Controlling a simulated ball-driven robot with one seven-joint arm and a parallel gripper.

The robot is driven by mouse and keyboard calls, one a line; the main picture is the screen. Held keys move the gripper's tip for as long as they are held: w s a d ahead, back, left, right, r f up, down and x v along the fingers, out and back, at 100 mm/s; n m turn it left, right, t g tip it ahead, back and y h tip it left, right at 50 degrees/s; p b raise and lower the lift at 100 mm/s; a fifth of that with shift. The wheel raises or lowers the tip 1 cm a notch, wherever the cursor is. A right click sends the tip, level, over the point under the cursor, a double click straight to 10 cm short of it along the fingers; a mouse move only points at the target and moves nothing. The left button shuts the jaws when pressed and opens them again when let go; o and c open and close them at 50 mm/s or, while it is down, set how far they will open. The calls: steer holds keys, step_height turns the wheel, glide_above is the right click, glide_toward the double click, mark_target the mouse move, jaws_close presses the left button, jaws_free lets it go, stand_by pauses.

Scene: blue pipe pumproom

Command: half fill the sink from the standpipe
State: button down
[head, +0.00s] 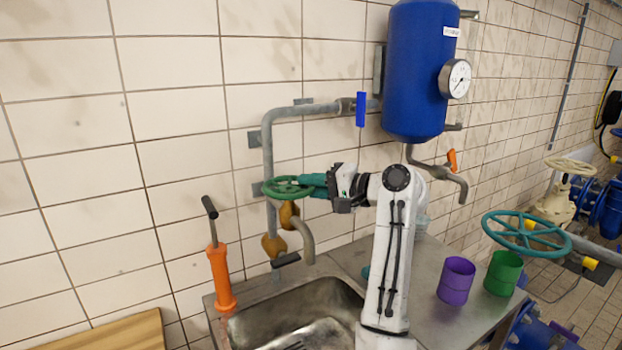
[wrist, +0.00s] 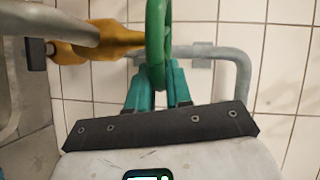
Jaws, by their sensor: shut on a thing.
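The sink (head: 272,322) is a steel basin at the bottom of the head view, and its visible part seems to hold no clear water level. The standpipe (head: 267,150) is a grey pipe on the tiled wall with a brass valve body (head: 288,215) and a curved grey spout (head: 307,243) above the sink. A green handwheel (head: 287,187) sits on the valve. My gripper (head: 312,184) has teal fingers shut on the handwheel's rim. The wrist view shows the fingers (wrist: 158,88) at the green wheel (wrist: 156,45), seen edge-on. No water stream shows at the spout.
An orange hand pump (head: 221,275) stands at the sink's left. A purple cup (head: 456,281) and green cup (head: 502,273) stand on the counter right of my arm. A blue tank (head: 418,70) with a gauge hangs above. A teal wheel (head: 526,235) is at right.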

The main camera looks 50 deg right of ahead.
steer(key=shift+w+d+n+g+y+p, duration=0.15)
steer(key=shift+n+g+y+p, duration=0.1)
steer(key=shift+n+y, duration=0.3)
steer(key=shift+w+d+n+g+y+p, duration=0.15)
steer(key=shift+n+g+y+p, duration=0.15)
steer(key=shift+y, duration=0.35)
steer(key=shift+f, duration=0.1)
steer(key=c, duration=1.1)
jaws_free()
steer(key=b+v, duration=0.1)
steer(key=v, duration=0.9)
steer(key=shift+s+d+b, duration=0.15)
steer(key=shift+s+b, duration=0.15)
steer(key=shift+b, duration=0.1)
